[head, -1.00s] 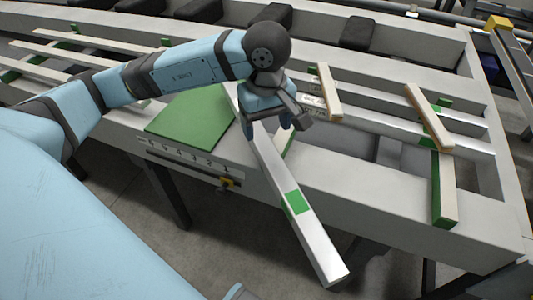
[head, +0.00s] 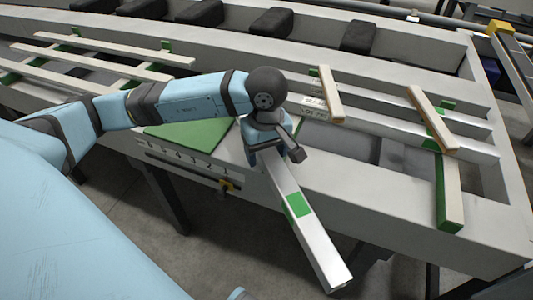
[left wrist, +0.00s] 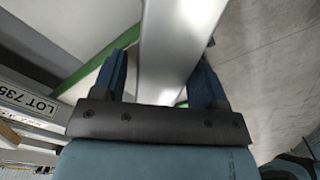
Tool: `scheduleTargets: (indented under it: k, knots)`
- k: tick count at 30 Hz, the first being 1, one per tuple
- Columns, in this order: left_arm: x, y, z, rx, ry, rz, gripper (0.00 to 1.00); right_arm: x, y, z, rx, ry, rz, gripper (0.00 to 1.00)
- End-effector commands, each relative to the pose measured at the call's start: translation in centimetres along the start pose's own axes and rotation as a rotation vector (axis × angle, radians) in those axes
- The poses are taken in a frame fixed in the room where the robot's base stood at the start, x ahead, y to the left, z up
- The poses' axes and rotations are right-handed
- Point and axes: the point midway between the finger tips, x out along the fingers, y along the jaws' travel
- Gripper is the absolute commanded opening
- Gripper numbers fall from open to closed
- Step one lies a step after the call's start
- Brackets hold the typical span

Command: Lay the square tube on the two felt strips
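The square tube (head: 318,243) is a long silver bar with a green patch (head: 298,205). It slants across the table's front edge, its near end jutting over the floor. My left gripper (head: 268,160) is over its upper part, which the hand and arm hide. In the left wrist view the tube (left wrist: 168,45) runs between the fingers of the left gripper (left wrist: 163,75), with a gap at the left finger, so the gripper looks open around it. A green-sided strip (head: 440,195) lies at the table's right; a second green bit (head: 314,72) shows farther left. My right gripper is out of view.
Two tan blocks (head: 331,95) (head: 432,118) lie across silver rails. A rack of pale bars (head: 100,62) on green strips is at the left. A green pad (head: 195,135) is partly under my arm. Black blocks (head: 270,22) line the back.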

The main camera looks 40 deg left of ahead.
Motion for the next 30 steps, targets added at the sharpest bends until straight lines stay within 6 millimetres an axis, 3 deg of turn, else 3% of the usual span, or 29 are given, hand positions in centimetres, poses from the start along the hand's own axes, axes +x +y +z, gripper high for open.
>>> scheduleTargets:
  k: [1,8,22,26,30]
  knots:
    - [0.0,0.0,0.0,0.000,0.000,0.000,0.54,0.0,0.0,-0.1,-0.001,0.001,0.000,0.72]
    - [0.0,0.0,0.0,0.000,0.000,0.000,0.01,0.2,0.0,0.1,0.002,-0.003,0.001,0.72]
    - [-1.2,0.1,0.0,0.000,0.001,0.003,0.00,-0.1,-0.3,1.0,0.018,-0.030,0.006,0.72]
    - [-2.9,0.1,-0.1,0.001,0.002,0.005,0.00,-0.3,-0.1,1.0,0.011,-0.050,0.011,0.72]
    - [-6.0,0.1,-0.1,0.000,0.003,0.007,0.00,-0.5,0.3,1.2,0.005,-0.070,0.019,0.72]
